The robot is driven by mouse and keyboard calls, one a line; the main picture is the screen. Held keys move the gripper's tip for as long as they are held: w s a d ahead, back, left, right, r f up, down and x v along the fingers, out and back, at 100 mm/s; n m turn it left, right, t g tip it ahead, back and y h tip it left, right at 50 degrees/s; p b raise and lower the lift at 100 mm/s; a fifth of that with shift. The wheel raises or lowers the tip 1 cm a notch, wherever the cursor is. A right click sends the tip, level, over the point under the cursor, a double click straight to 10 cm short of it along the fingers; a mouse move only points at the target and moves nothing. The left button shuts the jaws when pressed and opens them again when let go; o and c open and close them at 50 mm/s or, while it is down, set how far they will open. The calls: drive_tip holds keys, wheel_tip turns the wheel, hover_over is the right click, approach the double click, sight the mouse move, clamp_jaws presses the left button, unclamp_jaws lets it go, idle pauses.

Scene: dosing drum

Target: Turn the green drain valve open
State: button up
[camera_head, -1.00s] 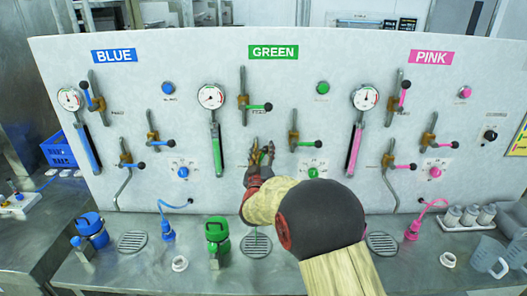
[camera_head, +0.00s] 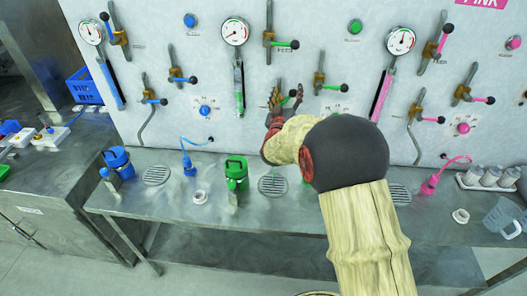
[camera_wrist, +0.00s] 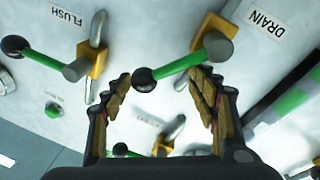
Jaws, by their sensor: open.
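The green drain valve shows in the wrist view, with a brass-coloured body, a green lever (camera_wrist: 182,64) and a black ball knob (camera_wrist: 144,80), next to a DRAIN label (camera_wrist: 266,30). My gripper (camera_wrist: 160,84) is open. The lever and its knob lie across the gap between my padded fingers in that picture; whether either finger touches them I cannot tell. In the head view my gripper (camera_head: 284,98) is at the panel below the green gauge, and its fingers and wrist partly hide the drain valve.
The green flush valve (camera_wrist: 90,62) is close beside my left finger. Another green-handled valve (camera_head: 268,42) is higher up. Blue and pink valves flank the green ones. A green-lidded container (camera_head: 236,170) and a drain grate (camera_head: 272,185) are on the metal bench below.

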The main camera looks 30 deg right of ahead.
drive_tip(key=m, duration=0.1)
drive_tip(key=s+d+m, duration=0.1)
drive_tip(key=m, duration=0.1)
drive_tip(key=shift+d+f+g, duration=0.2)
drive_tip(key=shift+f+g, duration=0.2)
drive_tip(key=m, duration=0.1)
drive_tip(key=f+m+p, duration=0.1)
drive_tip(key=shift+s+d+m+g, duration=0.25)
drive_tip(key=shift+d+m+g, duration=0.05)
drive_tip(key=shift+d, duration=0.1)
drive_tip(key=s+a+f+m+g+p, duration=0.1)
drive_tip(key=s+a+f+m+p, duration=0.1)
drive_tip(key=s+a+f+m, duration=0.35)
drive_tip(key=s+a+f+n+g+y, duration=0.15)
drive_tip(key=a+f+n+y, duration=0.25)
drive_tip(key=a+f+y, duration=0.6)
drive_tip(key=s+a+n+g+y+b, duration=0.1)
drive_tip(key=s+a+n+g, duration=0.3)
drive_tip(key=s+a, duration=0.5)
drive_tip(key=shift+f+y, duration=0.2)
drive_tip(key=shift+y, duration=0.5)
